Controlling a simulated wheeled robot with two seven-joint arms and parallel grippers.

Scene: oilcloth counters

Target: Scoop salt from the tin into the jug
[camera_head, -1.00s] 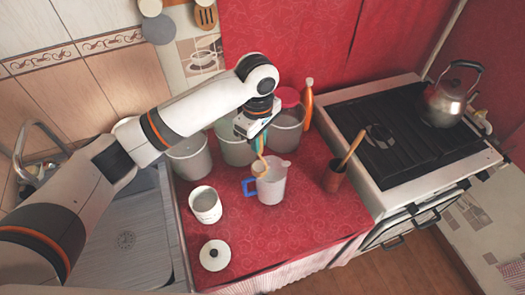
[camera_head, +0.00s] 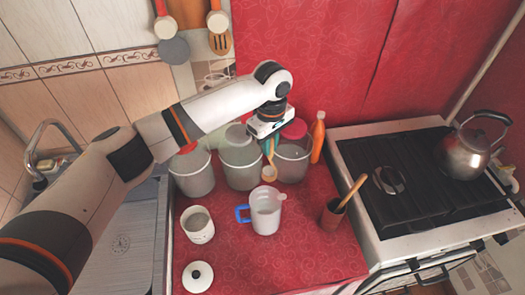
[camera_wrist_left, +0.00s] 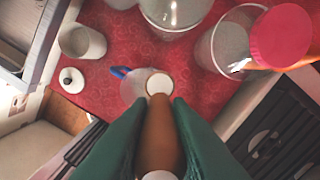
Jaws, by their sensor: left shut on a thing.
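My left gripper (camera_head: 268,146) is shut on the handle of a wooden scoop (camera_head: 270,173), its bowl hanging just behind and above the jug's rim. In the left wrist view the scoop (camera_wrist_left: 160,130) lies between the green fingers, and its bowl end shows a round white face; I cannot tell how much salt it holds. The clear jug (camera_head: 266,214) with a blue handle stands upright on the red cloth; the scoop partly hides the jug (camera_wrist_left: 132,88) in the wrist view. The white tin (camera_head: 198,229) stands open to its left. My right gripper is not in view.
A white lid (camera_head: 198,276) lies in front of the tin. Several large canisters (camera_head: 240,165) stand behind, one with a red lid (camera_head: 294,130). A brown pot (camera_head: 333,214) holding a wooden utensil and the stove (camera_head: 415,180) are right.

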